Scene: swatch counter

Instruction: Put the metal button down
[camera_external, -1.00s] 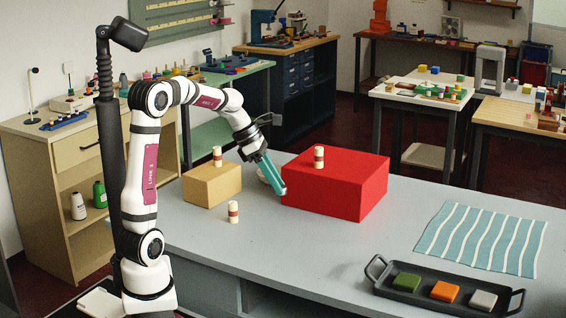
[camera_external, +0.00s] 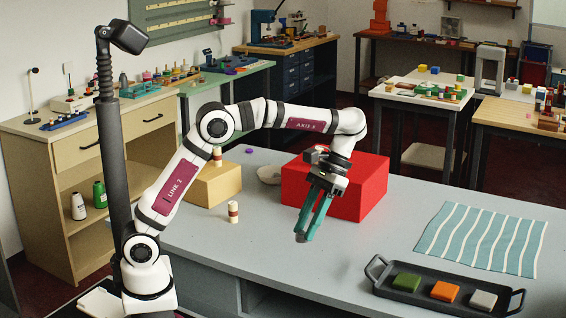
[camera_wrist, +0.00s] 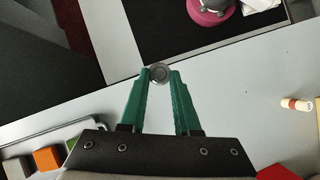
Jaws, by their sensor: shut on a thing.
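The metal button (camera_wrist: 160,74) is a small round grey disc held between the two green fingertips of my gripper (camera_wrist: 160,76) in the wrist view. In the external view my gripper (camera_external: 302,236) points down in front of the red box (camera_external: 365,190), with its fingers nearly together. A small grey bit of the button (camera_external: 300,239) shows at the fingertips. The button appears to be above the grey counter (camera_external: 330,275), but I cannot tell how high.
A black tray (camera_external: 448,306) with green, orange and grey blocks sits at front right. A striped cloth (camera_external: 480,238) lies behind it. A tan box (camera_external: 215,185), a banded peg (camera_external: 233,212) and a pale bowl (camera_external: 268,175) stand to the left. The counter between is clear.

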